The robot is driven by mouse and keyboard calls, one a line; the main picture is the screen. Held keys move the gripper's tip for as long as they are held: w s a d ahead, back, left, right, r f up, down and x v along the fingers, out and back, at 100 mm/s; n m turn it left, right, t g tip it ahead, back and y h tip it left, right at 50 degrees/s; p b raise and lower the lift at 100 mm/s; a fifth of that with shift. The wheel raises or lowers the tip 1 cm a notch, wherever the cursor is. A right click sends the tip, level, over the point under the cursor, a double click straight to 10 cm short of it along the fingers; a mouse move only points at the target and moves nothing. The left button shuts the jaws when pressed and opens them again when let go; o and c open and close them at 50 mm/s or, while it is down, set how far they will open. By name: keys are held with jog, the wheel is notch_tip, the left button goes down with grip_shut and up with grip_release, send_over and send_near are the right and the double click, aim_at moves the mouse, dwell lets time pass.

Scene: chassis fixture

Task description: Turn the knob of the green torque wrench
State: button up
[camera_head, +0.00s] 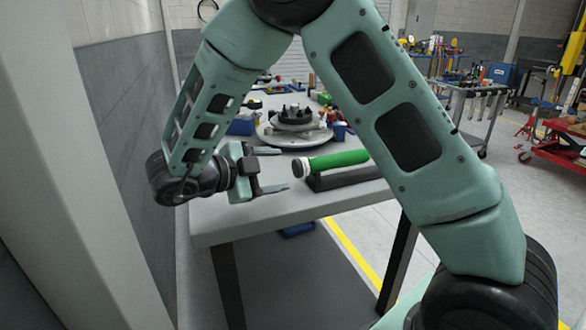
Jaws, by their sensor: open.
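The green torque wrench (338,160) lies level on a dark holder (342,177) near the front edge of the table. Its knob (300,167), a pale end with a dark ring, is at the wrench's left end and points toward my gripper. My gripper (275,170) is open and empty, just left of the knob. Its two fingers point right, one behind and one in front of the knob's line. The fingertips look close to the knob, but I cannot tell whether they reach around it. My arm hides the wrench's right end.
The grey table (235,224) has a bare front-left part. A round turntable with a dark fixture (293,116) stands behind the wrench. A blue bin (241,126) and several small parts lie farther back. A wall (108,110) stands close on the left.

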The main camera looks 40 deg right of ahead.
aim_at(295, 169)
jog(key=x, duration=0.5)
jog(key=shift+d+f, duration=0.1)
jog(key=shift+d, duration=0.25)
jog(key=c, duration=1)
jog(key=shift+o, duration=0.2)
jog(key=shift+f, duration=0.1)
